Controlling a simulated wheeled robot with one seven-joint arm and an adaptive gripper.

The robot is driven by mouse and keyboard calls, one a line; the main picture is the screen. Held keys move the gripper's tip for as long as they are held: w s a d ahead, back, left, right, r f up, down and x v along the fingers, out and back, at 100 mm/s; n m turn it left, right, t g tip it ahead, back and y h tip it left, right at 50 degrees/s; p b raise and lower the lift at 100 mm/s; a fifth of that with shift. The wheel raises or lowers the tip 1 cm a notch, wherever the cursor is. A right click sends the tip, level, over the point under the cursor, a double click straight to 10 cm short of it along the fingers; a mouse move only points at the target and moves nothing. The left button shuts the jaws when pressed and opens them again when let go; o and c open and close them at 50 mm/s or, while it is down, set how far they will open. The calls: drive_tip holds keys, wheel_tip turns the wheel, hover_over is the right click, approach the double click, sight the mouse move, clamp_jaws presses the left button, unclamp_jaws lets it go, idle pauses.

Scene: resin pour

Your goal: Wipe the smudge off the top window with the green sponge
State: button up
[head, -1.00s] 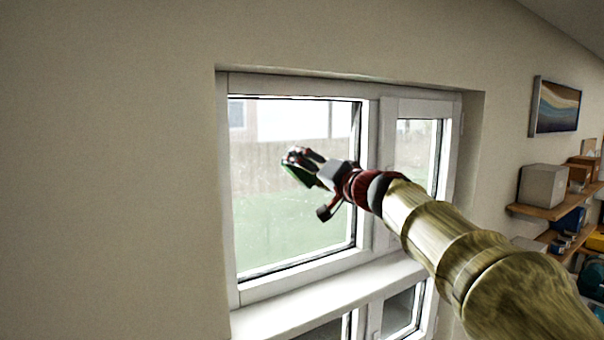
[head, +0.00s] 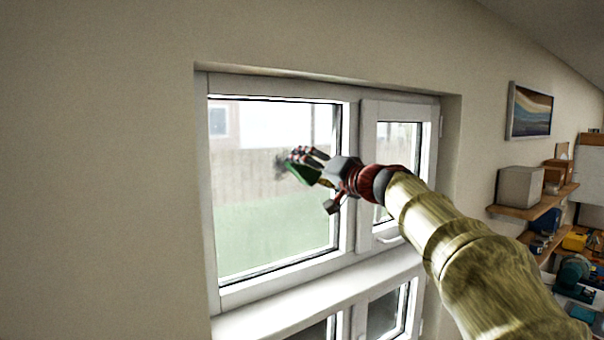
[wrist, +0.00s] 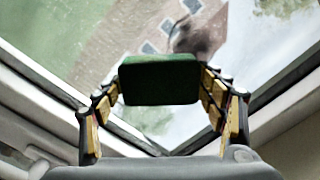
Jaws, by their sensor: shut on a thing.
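The top window (head: 240,245) has a large left pane in a white frame. A dark smudge (head: 281,165) shows on this pane, just left of my gripper (head: 305,165). The smudge also shows in the wrist view (wrist: 198,36), above and right of the sponge. My gripper is shut on the green sponge (head: 301,175), which spans between the two fingers in the wrist view (wrist: 160,80). The smudge is not covered by the sponge in either view. I cannot tell whether the sponge touches the glass.
A narrower right pane (head: 396,140) with a handle (head: 390,239) is partly behind my arm. A white sill (head: 300,297) runs below, with lower windows (head: 384,315) under it. Shelves (head: 530,209) with boxes and a picture (head: 529,111) are on the right wall. The left wall is bare.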

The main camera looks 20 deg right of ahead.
sight(285, 167)
drive_tip(key=shift+w+d+f+b, duration=0.1)
drive_tip(key=shift+w+d+b, duration=0.05)
drive_tip(key=shift+b, duration=0.25)
